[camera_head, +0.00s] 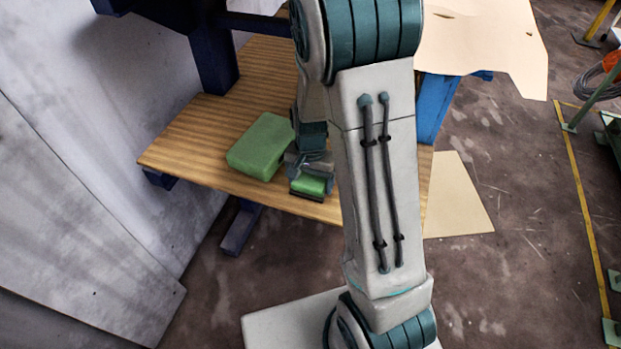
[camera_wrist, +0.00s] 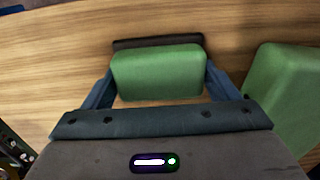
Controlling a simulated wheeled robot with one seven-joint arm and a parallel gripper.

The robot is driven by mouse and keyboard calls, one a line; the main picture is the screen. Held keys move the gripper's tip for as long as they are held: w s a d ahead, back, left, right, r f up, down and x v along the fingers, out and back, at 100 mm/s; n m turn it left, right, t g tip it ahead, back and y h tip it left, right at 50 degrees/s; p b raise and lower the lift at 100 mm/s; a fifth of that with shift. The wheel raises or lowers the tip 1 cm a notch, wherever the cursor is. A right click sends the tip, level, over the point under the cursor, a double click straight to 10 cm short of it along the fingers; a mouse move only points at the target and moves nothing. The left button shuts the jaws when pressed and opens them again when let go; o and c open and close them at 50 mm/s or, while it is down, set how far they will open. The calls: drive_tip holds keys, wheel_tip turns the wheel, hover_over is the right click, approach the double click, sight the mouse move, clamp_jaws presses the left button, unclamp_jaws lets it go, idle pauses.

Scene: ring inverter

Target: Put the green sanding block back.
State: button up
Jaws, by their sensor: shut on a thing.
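The green sanding block (camera_wrist: 158,72) is a small rounded green block with a dark base showing along its far side in the wrist view. My gripper (camera_wrist: 160,82) is shut on it, with one finger against each short end. In the head view the block (camera_head: 308,185) shows just below my gripper (camera_head: 306,172), over the front part of the wooden board (camera_head: 190,145). I cannot tell whether its base touches the board. My arm hides part of the gripper.
A larger plain green block (camera_head: 260,146) lies on the board just left of my gripper; it is at the right in the wrist view (camera_wrist: 285,95). A dark blue post (camera_head: 212,55) stands at the back. The board's left part is bare.

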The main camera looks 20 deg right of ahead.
sight(310, 178)
drive_tip(key=shift+f, duration=0.1)
drive_tip(key=o, duration=1)
drive_tip(key=shift+c, duration=0.2)
wheel_tip(310, 178, up, 11)
drive_tip(key=s+r+n+t, duration=0.3)
drive_tip(key=s+r+n, duration=0.4)
drive_tip(key=s, duration=0.8)
drive_tip(key=shift+a+r, duration=0.25)
drive_tip(key=shift+r, duration=0.8)
